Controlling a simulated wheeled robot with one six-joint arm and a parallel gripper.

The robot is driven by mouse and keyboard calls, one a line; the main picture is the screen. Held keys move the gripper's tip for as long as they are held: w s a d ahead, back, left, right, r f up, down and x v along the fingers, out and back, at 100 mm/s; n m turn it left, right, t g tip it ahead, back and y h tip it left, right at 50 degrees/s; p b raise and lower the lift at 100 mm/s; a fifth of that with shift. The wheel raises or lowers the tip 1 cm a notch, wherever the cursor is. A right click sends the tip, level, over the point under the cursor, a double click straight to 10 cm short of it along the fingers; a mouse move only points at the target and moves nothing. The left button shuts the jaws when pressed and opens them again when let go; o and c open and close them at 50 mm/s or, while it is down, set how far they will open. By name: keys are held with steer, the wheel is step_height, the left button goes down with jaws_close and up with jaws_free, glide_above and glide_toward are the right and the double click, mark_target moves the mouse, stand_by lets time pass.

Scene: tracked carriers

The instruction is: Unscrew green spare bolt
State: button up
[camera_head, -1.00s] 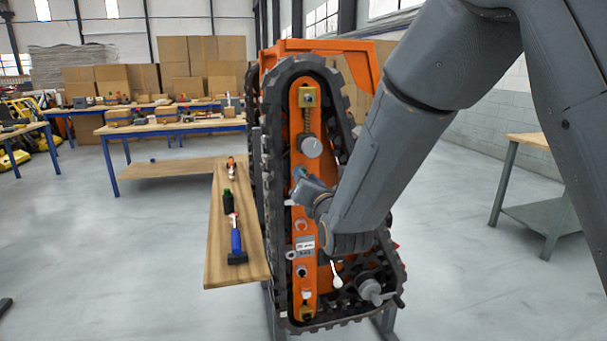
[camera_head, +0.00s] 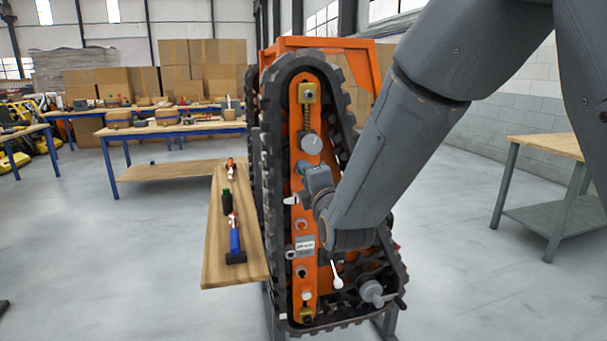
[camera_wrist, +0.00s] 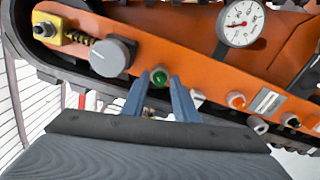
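The green bolt (camera_wrist: 159,78) sits in the orange side plate (camera_wrist: 205,85), beside the big grey knob in the wrist view. My gripper (camera_wrist: 159,86) points at the plate with one finger on each side of the bolt. The fingers look open, with a gap between them, and the bolt head shows between their tips. Contact with the bolt cannot be told. In the head view my gripper (camera_head: 316,180) is close to the upright orange plate (camera_head: 305,235), below the grey knob, and hides the bolt.
A grey knob (camera_wrist: 112,56), a pressure gauge (camera_wrist: 240,23) and a yellow tensioner block (camera_wrist: 46,30) are on the carrier. A black track (camera_head: 268,180) rings the plate. A wooden shelf (camera_head: 222,262) with tools stands left. A white-tipped lever (camera_head: 337,281) sticks out lower down.

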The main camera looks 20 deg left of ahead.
steer(key=m+b, duration=0.6)
steer(key=m, duration=1.3)
steer(key=shift+b, duration=0.3)
jaws_close()
steer(key=n+p, duration=0.3)
steer(key=n, duration=0.6)
